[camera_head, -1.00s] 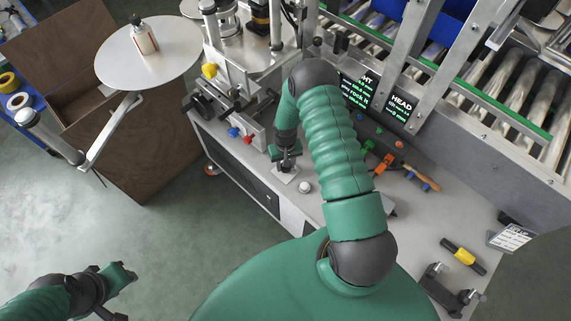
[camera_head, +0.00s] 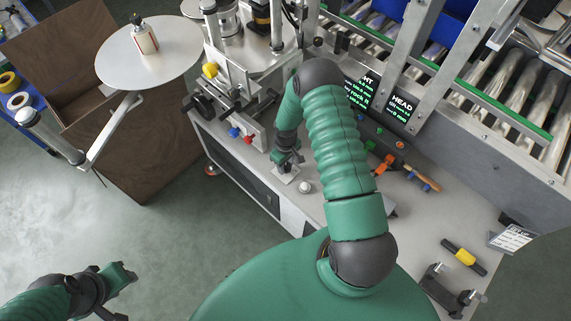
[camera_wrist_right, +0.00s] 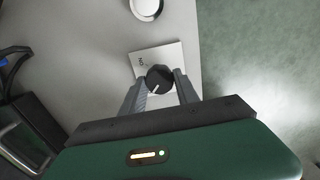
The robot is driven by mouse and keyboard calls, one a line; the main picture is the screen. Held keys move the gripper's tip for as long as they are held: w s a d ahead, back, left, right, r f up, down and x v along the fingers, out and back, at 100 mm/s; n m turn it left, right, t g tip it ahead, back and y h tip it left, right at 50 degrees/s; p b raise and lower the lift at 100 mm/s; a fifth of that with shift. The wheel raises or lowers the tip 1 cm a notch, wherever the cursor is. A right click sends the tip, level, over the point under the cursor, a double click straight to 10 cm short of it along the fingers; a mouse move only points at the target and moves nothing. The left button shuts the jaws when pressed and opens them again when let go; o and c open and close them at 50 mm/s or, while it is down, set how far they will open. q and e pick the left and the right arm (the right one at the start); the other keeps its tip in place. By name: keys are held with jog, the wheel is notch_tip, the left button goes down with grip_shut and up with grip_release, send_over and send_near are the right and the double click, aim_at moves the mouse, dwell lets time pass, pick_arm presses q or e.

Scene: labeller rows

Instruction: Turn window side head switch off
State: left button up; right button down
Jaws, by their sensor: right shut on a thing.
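The head switch is a black round knob (camera_wrist_right: 159,79) with a white pointer line, on a pale square plate (camera_wrist_right: 150,57) with small lettering, in the right wrist view. My right gripper (camera_wrist_right: 160,88) is shut on the knob, one finger on each side. In the head view my right gripper (camera_head: 286,163) is over the plate (camera_head: 287,175) near the bench's front edge, and it hides the knob there. My left gripper (camera_head: 122,278) is at the lower left, over the floor, away from the bench; its fingers are too small to judge.
A white round button (camera_head: 305,187) sits right of the plate; it also shows in the right wrist view (camera_wrist_right: 147,8). A round table with a bottle (camera_head: 144,38) stands at the left.

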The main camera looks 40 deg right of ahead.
aim_at(286, 166)
jog(key=shift+s, duration=0.1)
jog(key=c, duration=0.9)
grip_release()
jog(key=shift+r, duration=0.1)
notch_tip(286, 166, up, 16)
jog(key=p, duration=0.1)
jog(key=shift+r, duration=0.25)
